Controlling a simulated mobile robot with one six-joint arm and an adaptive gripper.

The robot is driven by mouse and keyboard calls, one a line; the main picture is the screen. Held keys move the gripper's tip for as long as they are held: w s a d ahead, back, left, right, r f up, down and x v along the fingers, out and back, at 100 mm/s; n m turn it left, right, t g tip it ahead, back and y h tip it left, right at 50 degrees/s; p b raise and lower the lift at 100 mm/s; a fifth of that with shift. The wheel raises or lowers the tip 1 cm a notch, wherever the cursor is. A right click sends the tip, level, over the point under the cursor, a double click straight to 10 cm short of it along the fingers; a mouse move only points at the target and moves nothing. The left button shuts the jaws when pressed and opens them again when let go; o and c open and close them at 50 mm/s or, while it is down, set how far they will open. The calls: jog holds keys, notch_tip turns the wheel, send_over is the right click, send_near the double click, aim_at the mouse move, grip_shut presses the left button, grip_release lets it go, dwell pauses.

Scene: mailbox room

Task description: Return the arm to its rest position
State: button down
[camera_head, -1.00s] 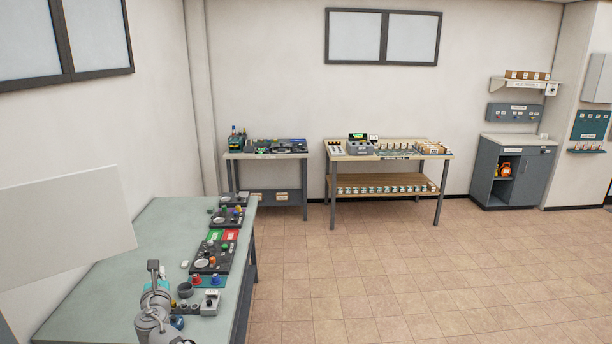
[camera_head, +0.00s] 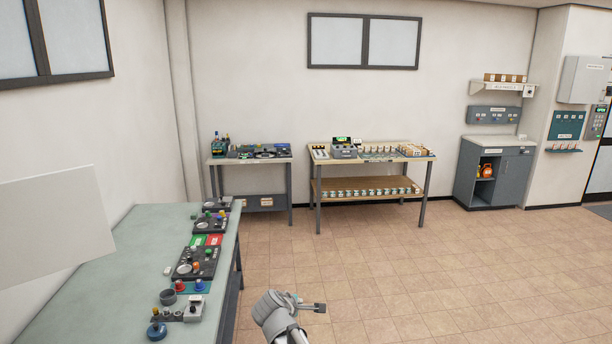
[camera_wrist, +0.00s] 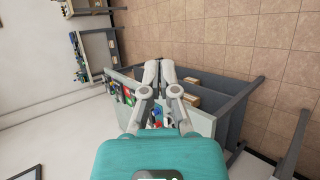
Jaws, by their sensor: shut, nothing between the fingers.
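My arm (camera_head: 283,318) rises at the bottom middle of the head view, over the floor to the right of the near table. The dark end piece at its right (camera_head: 318,308) points right; the fingers are too small to make out there. In the wrist view my gripper (camera_wrist: 158,68) is shut and empty, its two fingertips close together. The grey-green table (camera_wrist: 206,123) and its shelf lie beyond the fingers, with no visible contact.
The near table (camera_head: 95,270) at left holds control panels (camera_head: 195,262) and a blue knob (camera_head: 156,331). Two workbenches stand by the back wall, one with a wooden shelf (camera_head: 365,196). A grey cabinet (camera_head: 490,180) is at right. The tiled floor (camera_head: 420,270) between is clear.

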jog(key=s+d+f+m+g+y+b, duration=0.1)
jog(key=s+d+f+m+g, duration=0.3)
jog(key=s+d+m, duration=0.4)
jog(key=s+d+f+m+g+y+b, duration=0.2)
jog(key=s+d+f+m+g, duration=0.3)
jog(key=s+d+m, duration=0.3)
jog(key=d+f+y, duration=0.1)
jog(key=d, duration=0.2)
jog(key=shift+s+d+f+m+g, duration=0.15)
jog(key=shift+s+m+g, duration=0.1)
jog(key=shift+m+g, duration=0.05)
